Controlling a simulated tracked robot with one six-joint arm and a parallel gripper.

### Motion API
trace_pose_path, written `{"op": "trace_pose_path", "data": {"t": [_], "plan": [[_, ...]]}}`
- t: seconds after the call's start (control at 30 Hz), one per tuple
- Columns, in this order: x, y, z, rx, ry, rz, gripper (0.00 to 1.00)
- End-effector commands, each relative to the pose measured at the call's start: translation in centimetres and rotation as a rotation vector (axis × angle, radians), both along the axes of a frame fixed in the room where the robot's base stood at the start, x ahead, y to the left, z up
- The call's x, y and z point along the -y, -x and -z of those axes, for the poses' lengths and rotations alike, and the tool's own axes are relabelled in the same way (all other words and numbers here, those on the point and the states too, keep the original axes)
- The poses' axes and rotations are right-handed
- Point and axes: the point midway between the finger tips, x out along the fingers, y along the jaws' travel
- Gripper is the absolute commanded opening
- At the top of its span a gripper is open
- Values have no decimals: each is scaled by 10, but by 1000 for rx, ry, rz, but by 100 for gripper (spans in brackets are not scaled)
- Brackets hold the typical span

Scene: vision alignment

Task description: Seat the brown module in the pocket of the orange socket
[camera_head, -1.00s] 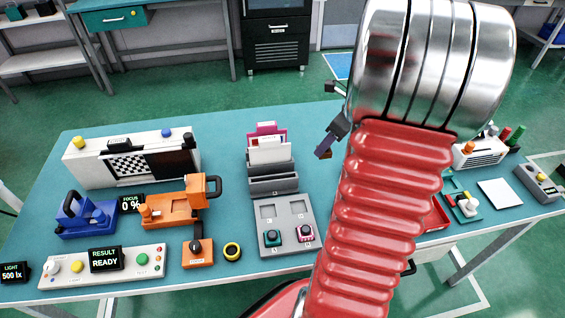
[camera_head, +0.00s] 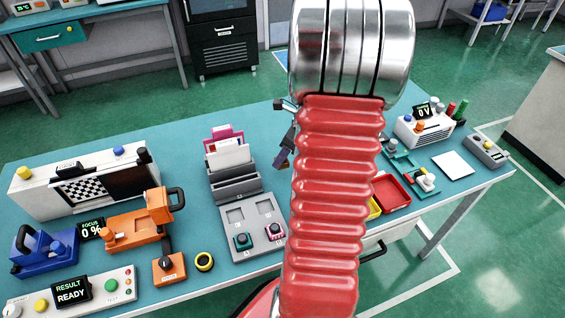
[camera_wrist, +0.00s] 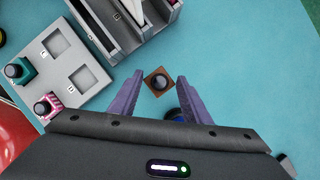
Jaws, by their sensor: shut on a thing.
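The brown module (camera_wrist: 150,76), a small square block with a black round knob on top, sits between the purple fingertips of my gripper (camera_wrist: 160,77) in the wrist view. My gripper is shut on it. In the head view my gripper (camera_head: 283,158) is right of the grey card rack, and the module is only a small brown spot at its tips. The orange socket (camera_head: 122,231), with an upright orange clamp block and black handle, stands on the left half of the table. My arm is well to its right. Its pocket cannot be made out.
A grey tray (camera_head: 262,243) with teal and pink modules and two empty recesses lies between. The grey rack (camera_head: 236,190) stands behind it. A blue fixture (camera_head: 45,255), an orange knob box (camera_head: 171,268) and a yellow-black ring (camera_head: 204,262) flank the socket. A red tray (camera_head: 405,190) is right.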

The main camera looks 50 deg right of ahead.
Motion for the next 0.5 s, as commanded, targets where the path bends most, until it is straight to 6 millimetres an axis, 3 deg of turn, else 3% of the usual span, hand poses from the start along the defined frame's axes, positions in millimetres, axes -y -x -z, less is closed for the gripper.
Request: {"op": "trace_pose_path", "data": {"t": [0.17,0.5], "plan": [[0,0,3,-1,-1,0,21],[-1,0,37,-1,-1,-1,21]]}}
